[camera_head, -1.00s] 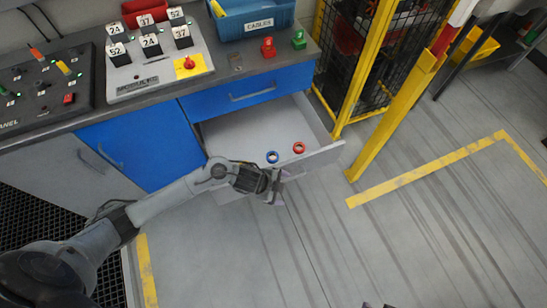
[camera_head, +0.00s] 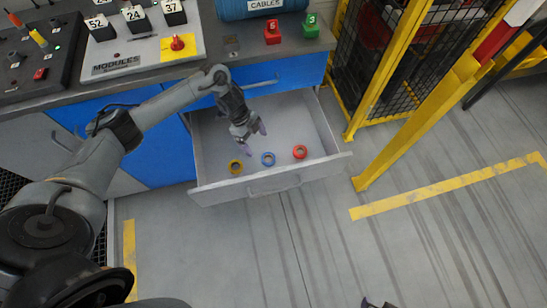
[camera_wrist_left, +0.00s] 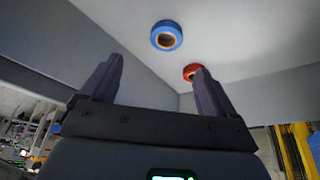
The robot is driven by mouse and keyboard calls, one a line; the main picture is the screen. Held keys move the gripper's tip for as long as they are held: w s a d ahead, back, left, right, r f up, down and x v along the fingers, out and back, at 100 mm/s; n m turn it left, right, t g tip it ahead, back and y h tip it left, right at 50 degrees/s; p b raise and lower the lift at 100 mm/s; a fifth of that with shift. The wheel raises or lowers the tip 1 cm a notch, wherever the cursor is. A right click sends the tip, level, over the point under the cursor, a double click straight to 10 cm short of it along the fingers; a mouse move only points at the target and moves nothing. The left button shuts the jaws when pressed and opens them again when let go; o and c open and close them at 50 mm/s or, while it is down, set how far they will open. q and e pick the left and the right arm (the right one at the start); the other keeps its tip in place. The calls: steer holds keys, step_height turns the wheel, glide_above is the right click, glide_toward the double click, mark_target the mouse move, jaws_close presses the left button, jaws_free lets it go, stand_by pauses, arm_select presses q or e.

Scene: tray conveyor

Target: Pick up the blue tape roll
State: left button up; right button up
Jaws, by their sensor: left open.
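The blue tape roll (camera_head: 268,159) lies flat in an open drawer (camera_head: 215,193), between a yellow roll (camera_head: 235,167) and a red roll (camera_head: 300,152). My left gripper (camera_head: 256,141) is open and empty, over the drawer and just behind the blue roll, apart from it. In the left wrist view the blue roll (camera_wrist_left: 166,36) shows beyond the open fingers (camera_wrist_left: 158,82). The red roll (camera_wrist_left: 192,72) is partly hidden by the right-hand finger there. A small dark part at the bottom edge of the head view is possibly my right gripper (camera_head: 376,303); its jaws cannot be made out.
The drawer walls surround the rolls on the sides and front. The workbench top (camera_head: 232,62) with a modules panel (camera_head: 130,60) and a blue cables bin (camera_head: 250,8) stands behind. A yellow-framed cage (camera_head: 395,75) is to the right. The floor in front is clear.

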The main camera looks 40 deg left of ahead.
arm_select(q)
steer(key=b, duration=0.2)
glide_above(268, 158)
steer(key=a, duration=0.2)
steer(key=f, duration=0.5)
steer(key=shift+s+a+f, duration=0.2)
steer(key=shift+s, duration=0.2)
steer(key=shift+w+d+f, duration=0.1)
steer(key=shift+w+f, duration=0.1)
steer(key=shift+f, duration=0.1)
steer(key=shift+f+b, duration=0.35)
steer(key=shift+b, duration=0.05)
steer(key=b+x, duration=0.1)
steer(key=x, duration=0.2)
steer(key=shift+d+f+b, duration=0.1)
steer(key=shift+b, duration=0.25)
steer(key=shift+w+d+f, duration=0.1)
steer(key=shift+d+f, duration=0.15)
steer(key=shift+f, duration=0.15)
arm_select(e)
steer(key=x, duration=0.2)
steer(key=s+x, duration=0.1)
steer(key=x, duration=0.2)
steer(key=shift+f, duration=0.15)
